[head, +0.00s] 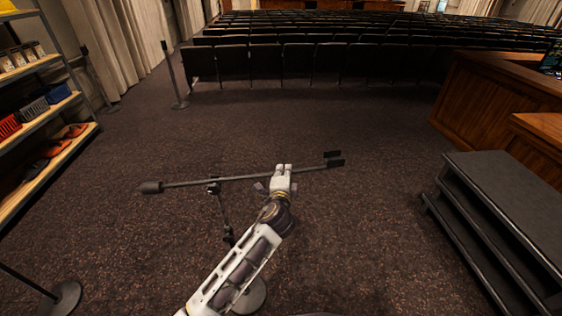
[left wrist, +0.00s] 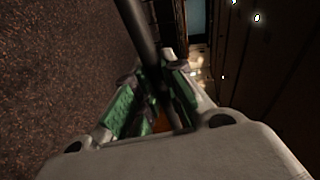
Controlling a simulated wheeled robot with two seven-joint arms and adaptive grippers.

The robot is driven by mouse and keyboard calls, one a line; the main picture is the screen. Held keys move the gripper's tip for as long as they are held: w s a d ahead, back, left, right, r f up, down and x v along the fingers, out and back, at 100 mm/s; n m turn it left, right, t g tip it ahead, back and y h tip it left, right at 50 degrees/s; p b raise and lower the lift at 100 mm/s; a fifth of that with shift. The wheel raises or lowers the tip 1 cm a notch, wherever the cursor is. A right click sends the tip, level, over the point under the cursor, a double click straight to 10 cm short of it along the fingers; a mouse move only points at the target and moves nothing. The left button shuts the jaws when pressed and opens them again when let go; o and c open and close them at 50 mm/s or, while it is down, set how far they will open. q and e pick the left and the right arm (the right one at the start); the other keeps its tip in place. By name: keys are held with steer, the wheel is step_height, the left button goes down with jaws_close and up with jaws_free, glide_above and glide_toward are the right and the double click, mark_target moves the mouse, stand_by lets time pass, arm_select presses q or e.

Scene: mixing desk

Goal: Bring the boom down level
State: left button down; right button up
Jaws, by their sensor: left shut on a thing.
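The boom (head: 230,179) is a thin dark bar on top of a floor stand (head: 222,208). It lies close to level across the head view, its right end slightly higher in the picture. A dark counterweight (head: 151,188) is at its left end and a dark forked clip (head: 334,159) at its right end. My left gripper (head: 282,172) is shut on the boom, right of the stand's pivot. In the left wrist view the bar (left wrist: 140,32) runs down between the green-padded fingers (left wrist: 155,100). My arm hides part of the stand and its round base (head: 251,297). My right gripper is not in view.
Black steps (head: 490,200) stand at the right beside wooden desks (head: 500,95). Shelves (head: 40,150) with bins stand at the left. Post bases (head: 65,297) are on the carpet. Rows of seats (head: 300,62) are at the back. The carpet around the boom is clear.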

arm_select(q)
steer(key=shift+f+m, duration=0.4)
steer(key=shift+f, duration=0.45)
steer(key=c, duration=1.5)
jaws_free()
steer(key=shift+o, duration=0.2)
steer(key=v, duration=1.2)
steer(key=shift+r, duration=0.2)
steer(key=shift+d, duration=0.1)
